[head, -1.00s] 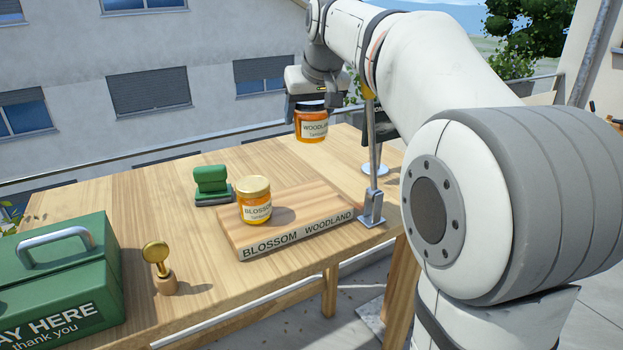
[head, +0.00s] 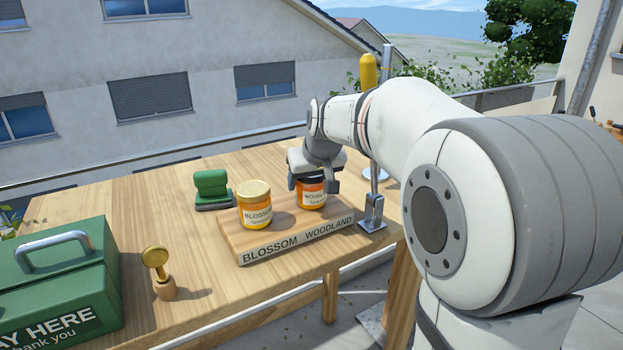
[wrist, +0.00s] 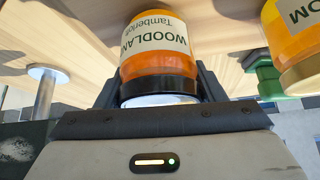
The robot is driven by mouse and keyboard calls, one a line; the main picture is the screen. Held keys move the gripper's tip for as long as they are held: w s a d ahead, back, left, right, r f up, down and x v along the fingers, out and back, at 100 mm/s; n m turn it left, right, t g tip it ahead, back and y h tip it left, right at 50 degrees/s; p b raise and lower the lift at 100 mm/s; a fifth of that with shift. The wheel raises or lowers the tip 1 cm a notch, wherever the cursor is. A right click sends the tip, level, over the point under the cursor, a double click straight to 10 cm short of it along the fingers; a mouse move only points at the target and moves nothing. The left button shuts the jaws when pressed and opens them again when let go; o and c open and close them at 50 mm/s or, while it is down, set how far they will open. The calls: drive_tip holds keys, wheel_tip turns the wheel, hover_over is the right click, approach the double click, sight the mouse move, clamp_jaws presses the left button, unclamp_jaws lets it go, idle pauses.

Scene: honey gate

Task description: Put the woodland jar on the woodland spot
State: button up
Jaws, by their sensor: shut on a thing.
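The woodland jar (head: 312,193), orange with a dark lid and a WOODLAND label, is upright at the WOODLAND end of the wooden board (head: 285,243). My gripper (head: 315,184) is above it with its fingers down on either side, shut on it near the lid. In the wrist view the jar (wrist: 155,60) sits between the two fingers. The jar appears at or just above the board; I cannot tell whether its base touches. The woodland spot beneath it is hidden by the jar. The blossom jar (head: 255,207), with a gold lid, stands on the board's BLOSSOM end, to the left.
A green stamp-like block (head: 212,188) lies behind the board to the left. A metal post (head: 374,200) on a foot stands close to the board's right end. A green cash box (head: 60,270) and a gold-topped stamp (head: 158,270) are at the front left.

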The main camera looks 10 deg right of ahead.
drive_tip(key=shift+f, duration=0.15)
drive_tip(key=o, duration=1.2)
drive_tip(key=shift+o, duration=0.2)
drive_tip(key=shift+r, duration=0.3)
drive_tip(key=a+b+v, duration=0.1)
drive_tip(key=v, duration=1.1)
drive_tip(key=s+d+f+m+g, duration=0.1)
drive_tip(key=s+f+g, duration=0.2)
drive_tip(key=s+f, duration=1.9)
drive_tip(key=shift+s+g+h, duration=0.4)
